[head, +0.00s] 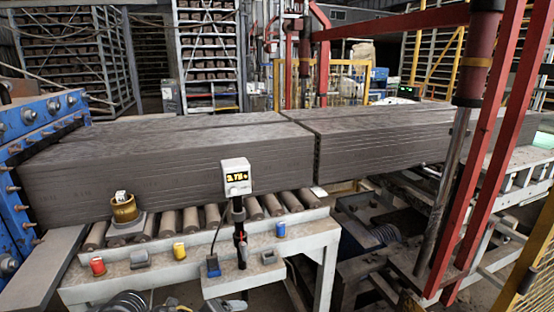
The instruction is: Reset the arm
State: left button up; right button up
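Neither of my grippers can be made out in the head view. A dark rounded shape (130,303) shows at the bottom edge, cut off by the frame, and I cannot tell whether it is part of my arm. Long grey brick slabs (170,165) lie on the roller conveyor (190,218), with a narrow gap between the near slab and the one to its right (385,140). A white meter with a yellow display (236,177) stands on a dark post in front of the slabs.
The white bench (150,262) carries a brass-coloured round part (124,208), a red button (97,266), a yellow button (179,251) and a blue switch (213,266). A blue machine (45,120) stands at left. Red frame bars (490,150) and yellow mesh (530,265) stand at right.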

pick_arm(q)
jog(key=s+d+f+n+t, duration=0.1)
jog(key=s+d+n+t, duration=0.15)
jog(key=s+n, duration=0.5)
jog(key=s+a+f+n+g+y, duration=0.3)
jog(key=s+a+f+n, duration=0.2)
jog(key=s+a+n, duration=0.45)
jog(key=s+a+f+n+g+y, duration=0.35)
jog(key=s+a+f+n, duration=0.25)
jog(key=s+n, duration=0.5)
notch_tip(320, 180, down, 30)
jog(key=s+m+g+b, duration=0.1)
jog(key=s+m+b, duration=0.1)
jog(key=b, duration=0.2)
jog(key=s+a+f+g+b, duration=0.1)
jog(key=s+a+f+b, duration=0.1)
jog(key=s+f, duration=1.3)
notch_tip(320, 180, down, 2)
jog(key=shift+s+f+g, duration=0.2)
jog(key=shift+s+g, duration=0.1)
jog(key=shift+s, duration=0.1)
jog(key=shift+a+h, duration=0.1)
jog(key=shift+h, duration=0.15)
